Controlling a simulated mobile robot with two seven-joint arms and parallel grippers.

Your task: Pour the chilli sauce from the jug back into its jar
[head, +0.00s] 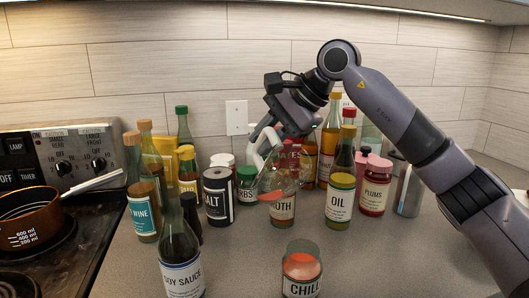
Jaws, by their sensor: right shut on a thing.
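My right gripper (264,138) comes in from the right and is shut on a clear glass jug (279,183), high above the counter in the middle. Some red-orange sauce shows low in the jug. The jug looks tilted, but its rim is hard to make out against the bottles behind. The chilli jar (302,273) stands upright on the counter at the front, below and a little right of the jug. It is open, with orange-red sauce inside; its base is cut off by the picture edge. My left gripper is not in view.
A soy sauce bottle (181,262) stands front left. Behind the jug are several bottles and jars, including an oil bottle (340,190), a plums jar (375,187) and a salt jar (218,197). The stove with a copper pan (29,218) is at left. The right front counter is clear.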

